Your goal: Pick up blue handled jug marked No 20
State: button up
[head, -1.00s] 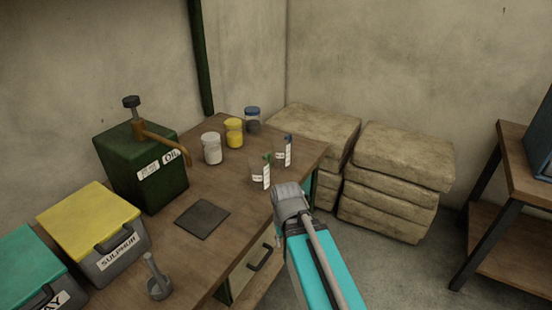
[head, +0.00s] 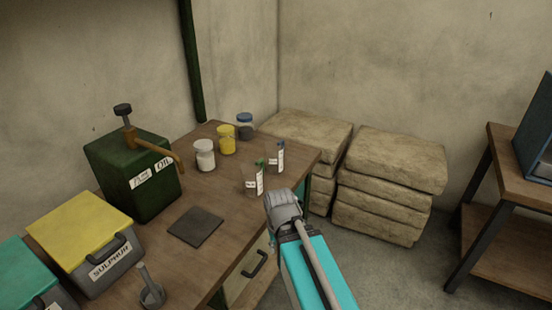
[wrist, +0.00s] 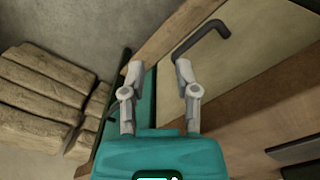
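The blue handled jug (head: 275,159) is a small clear vessel with a white label, upright near the right edge of the wooden bench. Its label is too small to read. A similar jug with a green handle (head: 252,180) stands just in front and left of it. My gripper (wrist: 159,72) is open and empty in the wrist view, in front of the bench's drawer front. In the head view my grey and teal arm end is nearer than the jugs, beyond the bench edge, and the fingers are hidden. Neither jug shows in the wrist view.
The bench (head: 208,259) also holds white (head: 205,155), yellow (head: 227,140) and blue-lidded (head: 245,125) jars, a green oil can (head: 140,190), a dark mat (head: 195,227) and a sulphur box (head: 80,235). Stacked sacks (head: 385,190) stand right. A drawer handle (wrist: 202,38) sticks out near my gripper.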

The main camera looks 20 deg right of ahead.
jog(key=shift+o, duration=1.4)
jog(key=w+d+r+m+t+y+p, duration=0.2)
jog(key=w+r+t+p, duration=0.1)
jog(key=w+r+p, duration=0.75)
jog(key=w+d+r+m+t+y, duration=0.1)
jog(key=w+d+r+m+t, duration=0.3)
jog(key=w+d, duration=0.3)
jog(key=w+d+r+m+t, duration=0.4)
jog(key=w+d+m, duration=0.1)
jog(key=w, duration=0.5)
jog(key=shift+d+r+y, duration=0.35)
jog(key=shift+d+y, duration=0.05)
jog(key=shift+d, duration=0.5)
jog(key=shift+w, duration=0.1)
